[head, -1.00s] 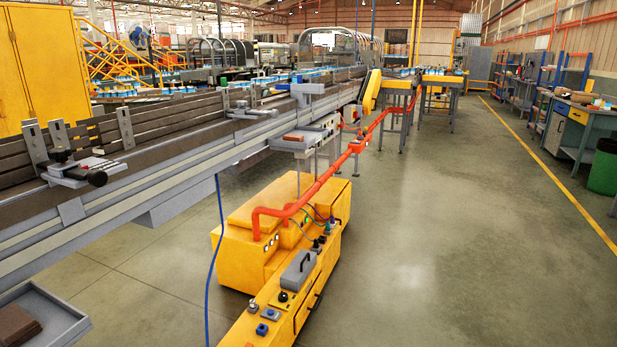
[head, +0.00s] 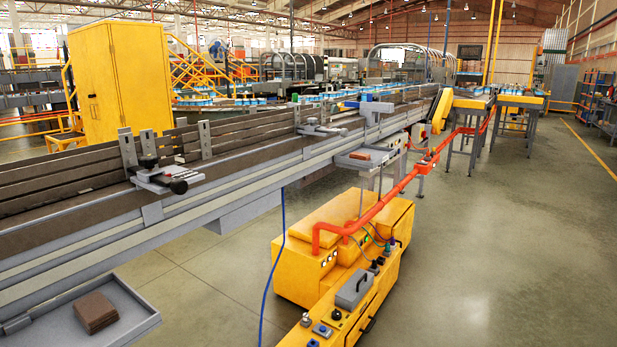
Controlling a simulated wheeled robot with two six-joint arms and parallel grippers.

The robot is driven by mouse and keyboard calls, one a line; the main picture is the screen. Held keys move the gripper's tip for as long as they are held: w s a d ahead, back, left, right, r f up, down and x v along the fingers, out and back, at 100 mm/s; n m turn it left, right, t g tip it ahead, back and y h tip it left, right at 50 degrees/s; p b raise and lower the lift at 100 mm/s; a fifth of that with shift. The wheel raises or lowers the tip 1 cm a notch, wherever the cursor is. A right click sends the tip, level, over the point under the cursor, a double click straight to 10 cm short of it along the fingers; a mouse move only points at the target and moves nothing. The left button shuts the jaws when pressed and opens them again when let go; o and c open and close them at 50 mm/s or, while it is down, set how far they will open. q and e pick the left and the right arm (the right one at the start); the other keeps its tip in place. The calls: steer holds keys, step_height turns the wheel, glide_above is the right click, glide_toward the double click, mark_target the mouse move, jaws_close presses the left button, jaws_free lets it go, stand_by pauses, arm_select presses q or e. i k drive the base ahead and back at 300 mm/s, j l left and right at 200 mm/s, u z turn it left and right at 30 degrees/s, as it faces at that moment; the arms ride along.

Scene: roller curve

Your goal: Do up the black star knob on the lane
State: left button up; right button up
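The black star knob (head: 179,186) sits at the front end of a grey clamp bracket (head: 160,178) on the near side rail of the conveyor lane (head: 90,205), left of the middle in the head view. A second dark knob (head: 148,161) stands upright on the same bracket. Whether the star knob is tight or loose cannot be told. A similar bracket (head: 322,130) sits farther along the lane. Neither of my grippers shows in the head view.
A grey tray (head: 140,328) with brown pads (head: 96,312) is at the lower left. A yellow machine (head: 335,245) with a red pipe (head: 385,195) stands below the lane. A blue cable (head: 273,270) hangs beside it. The floor at right (head: 500,260) is clear.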

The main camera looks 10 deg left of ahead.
mark_target(148, 161)
steer(key=u, duration=1.25)
